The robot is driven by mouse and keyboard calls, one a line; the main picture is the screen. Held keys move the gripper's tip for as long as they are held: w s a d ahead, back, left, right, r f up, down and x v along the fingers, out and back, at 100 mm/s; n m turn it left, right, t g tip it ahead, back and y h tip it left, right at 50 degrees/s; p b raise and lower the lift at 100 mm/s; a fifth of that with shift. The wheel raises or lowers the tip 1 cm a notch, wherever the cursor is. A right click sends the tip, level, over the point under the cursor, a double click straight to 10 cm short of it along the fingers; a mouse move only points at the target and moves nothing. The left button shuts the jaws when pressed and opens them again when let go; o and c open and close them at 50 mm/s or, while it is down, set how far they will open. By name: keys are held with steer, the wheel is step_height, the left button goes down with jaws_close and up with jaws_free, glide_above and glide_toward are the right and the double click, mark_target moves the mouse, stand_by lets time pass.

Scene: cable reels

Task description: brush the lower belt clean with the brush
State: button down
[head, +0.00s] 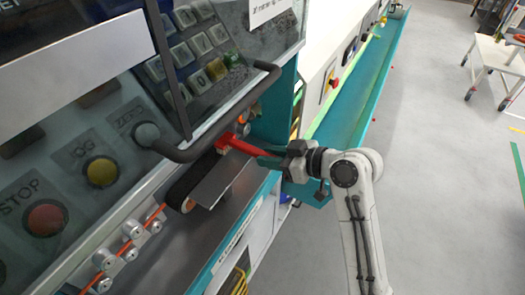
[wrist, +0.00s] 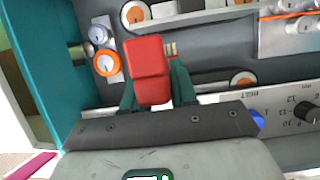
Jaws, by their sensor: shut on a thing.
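My gripper (head: 268,157) is shut on a red brush (head: 238,146), whose handle lies between the teal fingers. The brush head reaches in at the right end of the belt unit, under the black handrail. In the wrist view the brush (wrist: 148,58) stands out ahead of my gripper (wrist: 154,92), with a few pale bristles at its right side. A black belt (head: 188,182) runs round rollers behind a grey plate (head: 222,182). I cannot tell which belt this is, or whether the bristles touch one; the lower belt is not clearly seen.
The black handrail (head: 225,115) crosses just above the brush. Orange cable (head: 115,252) runs through small rollers at the lower left. Stop and other buttons (head: 46,219) sit on the panel.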

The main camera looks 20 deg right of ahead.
steer(key=s+d+p, duration=0.2)
steer(key=s+d, duration=0.9)
steer(key=s, duration=0.4)
stand_by(0.4)
stand_by(0.9)
